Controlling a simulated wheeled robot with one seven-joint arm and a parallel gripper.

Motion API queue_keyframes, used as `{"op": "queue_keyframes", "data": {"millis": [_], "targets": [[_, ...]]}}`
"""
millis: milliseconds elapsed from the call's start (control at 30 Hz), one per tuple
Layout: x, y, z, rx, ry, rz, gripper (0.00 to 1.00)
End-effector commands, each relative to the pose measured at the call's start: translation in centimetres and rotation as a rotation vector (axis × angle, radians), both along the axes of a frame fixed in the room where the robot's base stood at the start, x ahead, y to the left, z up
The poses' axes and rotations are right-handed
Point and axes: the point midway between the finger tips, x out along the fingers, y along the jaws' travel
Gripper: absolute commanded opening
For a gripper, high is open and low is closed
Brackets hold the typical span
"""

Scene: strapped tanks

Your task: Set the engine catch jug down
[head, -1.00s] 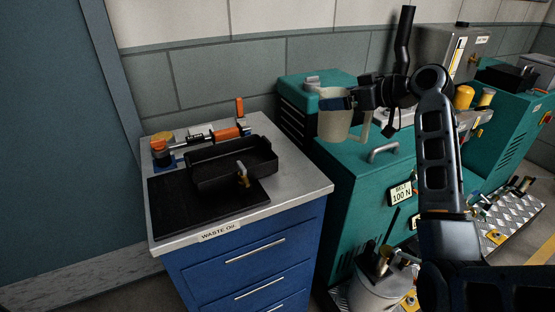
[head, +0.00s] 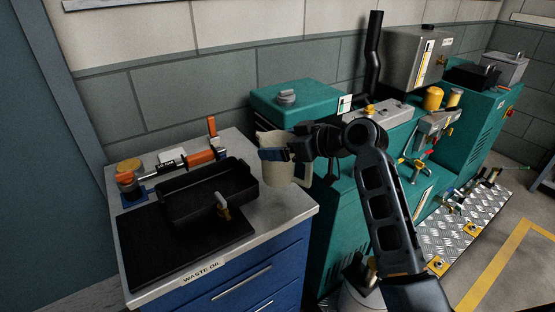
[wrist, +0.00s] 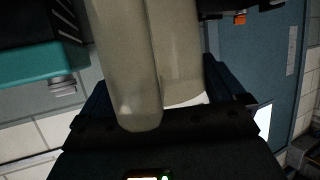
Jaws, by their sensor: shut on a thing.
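The catch jug (head: 276,174) is a beige, open-topped jug with a handle on its right side. My gripper (head: 274,155) is shut on it and holds it upright near the right edge of the bench top (head: 272,217). I cannot tell whether its base touches anything. In the wrist view the jug (wrist: 122,70) fills the space between my gripper's fingers (wrist: 160,100), close to the camera; its rim is out of that view.
A black tray (head: 163,215) with a small tap stands on a black mat (head: 150,258) on the bench labelled "WASTE OIL". Orange-handled tools (head: 201,158) lie behind it. Teal machinery (head: 305,100) stands to the right. Bare bench top shows along the front right.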

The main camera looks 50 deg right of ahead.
Motion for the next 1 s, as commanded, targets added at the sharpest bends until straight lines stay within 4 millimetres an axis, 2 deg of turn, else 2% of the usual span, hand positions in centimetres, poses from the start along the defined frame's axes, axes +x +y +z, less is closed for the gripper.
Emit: {"op": "queue_keyframes", "data": {"millis": [167, 500, 733, 767, 1000], "targets": [[-0.2, 1.3, -0.8, -0.002, -0.001, -0.001, 0.36], [-0.2, 1.3, -4.6, 0.0, 0.0, -0.002, 0.36], [-0.1, 1.3, -4.8, -0.001, -0.001, -0.001, 0.36], [-0.1, 1.4, -4.9, -0.001, 0.0, -0.001, 0.98], [-0.2, 1.3, -4.8, -0.001, 0.0, -0.001, 1.0]]}}
